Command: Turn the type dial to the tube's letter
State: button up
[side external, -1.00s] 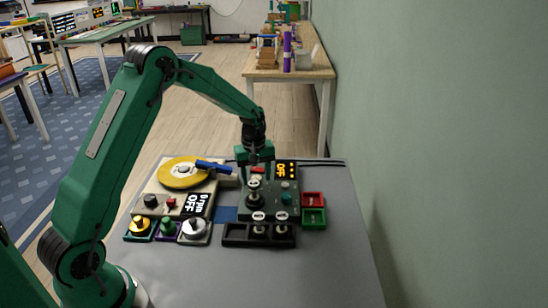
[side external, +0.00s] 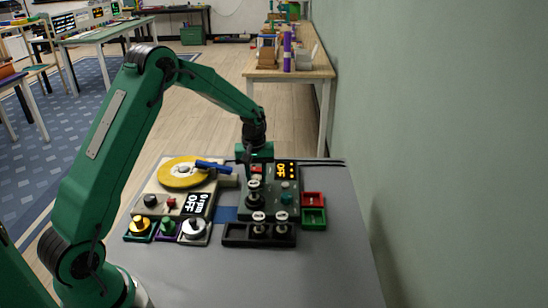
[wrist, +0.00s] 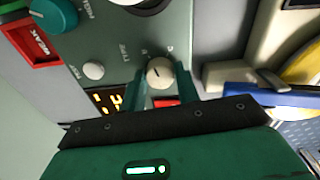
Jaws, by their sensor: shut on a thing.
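The type dial (wrist: 159,73) is a cream knob with a dark pointer line on the grey-green tester (wrist: 205,20); letters around it are too small to read surely. My gripper (wrist: 161,78) is shut on the dial, one finger on each side.
Two more tubes (side external: 259,217) stand in a black rack (side external: 234,234) in front. A red tray (side external: 312,198) and a green tray (side external: 314,217) lie to the right. A lit orange display (side external: 286,170) is beside my gripper. A turntable with a yellow disc (side external: 181,173) is on the left.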

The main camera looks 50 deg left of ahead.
aim_at(255, 178)
jog(key=m, duration=0.5)
jog(key=shift+s+a, duration=0.15)
jog(key=shift+a, duration=0.05)
jog(key=shift+f+m+g, duration=0.1)
jog(key=shift+m+g, duration=0.2)
jog(key=shift+m, duration=1.9)
jog(key=o, duration=1)
jog(key=shift+c, duration=0.2)
jog(key=shift+r, duration=0.5)
notch_tip(255, 178, up, 7)
jog(key=shift+f, duration=0.1)
